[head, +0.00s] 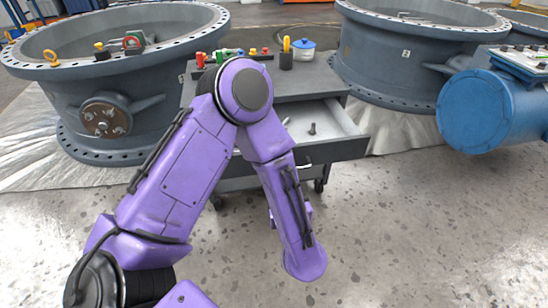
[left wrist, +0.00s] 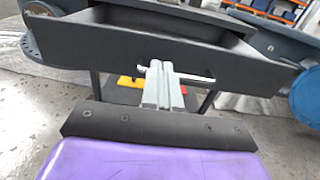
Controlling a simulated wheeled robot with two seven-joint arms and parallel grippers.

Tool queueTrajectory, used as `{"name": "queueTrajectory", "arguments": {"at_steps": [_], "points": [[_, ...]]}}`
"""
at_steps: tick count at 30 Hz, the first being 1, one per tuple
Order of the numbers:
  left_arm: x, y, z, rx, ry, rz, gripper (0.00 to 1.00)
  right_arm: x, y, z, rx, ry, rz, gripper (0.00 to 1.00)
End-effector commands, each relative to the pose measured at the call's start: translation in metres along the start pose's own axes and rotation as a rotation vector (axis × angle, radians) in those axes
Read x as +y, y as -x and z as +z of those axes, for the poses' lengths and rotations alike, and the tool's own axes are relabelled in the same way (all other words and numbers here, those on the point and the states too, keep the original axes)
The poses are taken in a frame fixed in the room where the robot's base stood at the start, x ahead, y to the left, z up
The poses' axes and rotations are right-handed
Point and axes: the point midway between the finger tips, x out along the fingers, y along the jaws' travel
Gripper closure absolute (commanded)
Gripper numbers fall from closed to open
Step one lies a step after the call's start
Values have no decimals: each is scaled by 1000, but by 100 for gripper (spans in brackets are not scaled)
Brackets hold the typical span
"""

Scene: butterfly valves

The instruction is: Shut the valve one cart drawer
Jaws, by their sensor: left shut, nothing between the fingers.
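The grey cart (head: 300,85) stands between two large valve bodies. Its drawer (head: 340,149) is pulled out toward me, and small items lie inside. In the left wrist view the dark drawer front (left wrist: 240,62) spans the picture, with a thin metal handle (left wrist: 200,79) low on it. My left gripper (left wrist: 161,68) is shut and empty, its fingertips at the handle, overlapping it in the picture. I cannot tell whether they touch it. In the head view my purple left arm covers the drawer's left part, and the left gripper's fingers are hidden. My right gripper is in neither view.
Large grey valve bodies stand left (head: 150,75) and right (head: 395,60) of the cart. A blue cylinder (head: 490,110) is at the right. The cart top holds colourful tools, a dark cup (head: 286,61) and a blue pot (head: 303,50). The speckled floor in front is clear.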

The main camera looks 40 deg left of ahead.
Motion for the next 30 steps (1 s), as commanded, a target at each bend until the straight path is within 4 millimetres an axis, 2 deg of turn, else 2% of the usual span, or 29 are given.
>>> {"name": "queueTrajectory", "arguments": {"at_steps": [6,12,18,30], "points": [[1,-49,0,1,-1,5,100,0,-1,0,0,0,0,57],[1,-82,0,0,-2,3,100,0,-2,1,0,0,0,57],[0,-94,0,0,-4,-1,100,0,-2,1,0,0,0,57],[0,-97,0,0,-4,1,100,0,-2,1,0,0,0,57]]}}
